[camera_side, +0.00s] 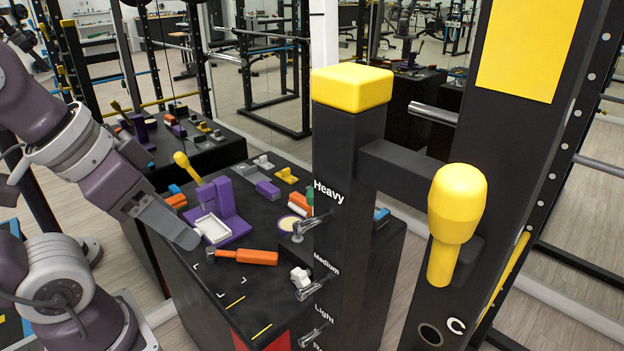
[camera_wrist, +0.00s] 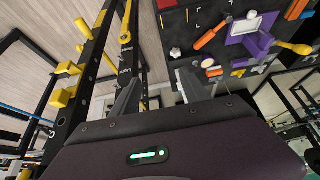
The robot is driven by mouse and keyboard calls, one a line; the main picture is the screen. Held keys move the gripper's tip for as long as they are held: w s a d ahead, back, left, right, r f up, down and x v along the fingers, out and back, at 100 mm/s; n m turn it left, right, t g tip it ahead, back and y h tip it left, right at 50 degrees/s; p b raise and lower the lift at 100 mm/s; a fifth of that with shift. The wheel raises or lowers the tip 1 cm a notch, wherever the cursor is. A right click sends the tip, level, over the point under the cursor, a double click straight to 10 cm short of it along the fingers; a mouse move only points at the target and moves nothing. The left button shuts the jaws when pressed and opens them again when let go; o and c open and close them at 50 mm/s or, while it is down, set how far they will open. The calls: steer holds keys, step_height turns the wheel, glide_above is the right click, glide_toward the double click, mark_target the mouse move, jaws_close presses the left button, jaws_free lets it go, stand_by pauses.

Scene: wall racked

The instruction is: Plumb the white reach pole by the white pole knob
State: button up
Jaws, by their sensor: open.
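A small white knob-like piece (camera_side: 299,276) shows beside the black post's "Medium" mark in the side view. A small whitish knob (camera_wrist: 175,52) lies ahead of the fingers in the wrist view; I cannot tell if it is the same piece. I cannot pick out a white reach pole for certain in either view. My gripper (camera_side: 188,238) is over the left part of the black bench, pointing down to the right, apart from the white piece. In the wrist view its two fingers (camera_wrist: 158,92) stand apart, with nothing seen held between them.
A black post (camera_side: 348,190) with a yellow cap and metal pins stands at the bench's right. A yellow handle (camera_side: 457,215) is nearer the camera. An orange-handled tool (camera_side: 246,257) and a purple holder (camera_side: 222,210) lie on the black bench (camera_side: 225,290).

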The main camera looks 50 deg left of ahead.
steer(key=shift+o, duration=1.1)
steer(key=shift+w+a, duration=0.2)
steer(key=shift+w, duration=0.05)
steer(key=w+a+f+g+y, duration=0.1)
steer(key=w+a+f+y, duration=0.25)
steer(key=w+a, duration=0.6)
steer(key=h, duration=0.7)
glide_above(297, 279)
steer(key=s+a, duration=0.3)
step_height(297, 279, down, 26)
steer(key=shift+n, duration=0.4)
steer(key=x, duration=0.7)
steer(key=shift+s+f, duration=0.1)
steer(key=shift+f, duration=0.2)
steer(key=c, duration=1.4)
steer(key=shift+o, duration=0.2)
steer(key=shift+d+r+m+y, duration=0.1)
steer(key=shift+d+m+y, duration=0.15)
steer(key=shift+y, duration=0.7)
steer(key=shift+d+m+y, duration=0.15)
steer(key=shift+m+y, duration=0.1)
steer(key=shift+y, duration=0.65)
steer(key=shift+d+y, duration=0.1)
steer(key=shift+y, duration=0.7)
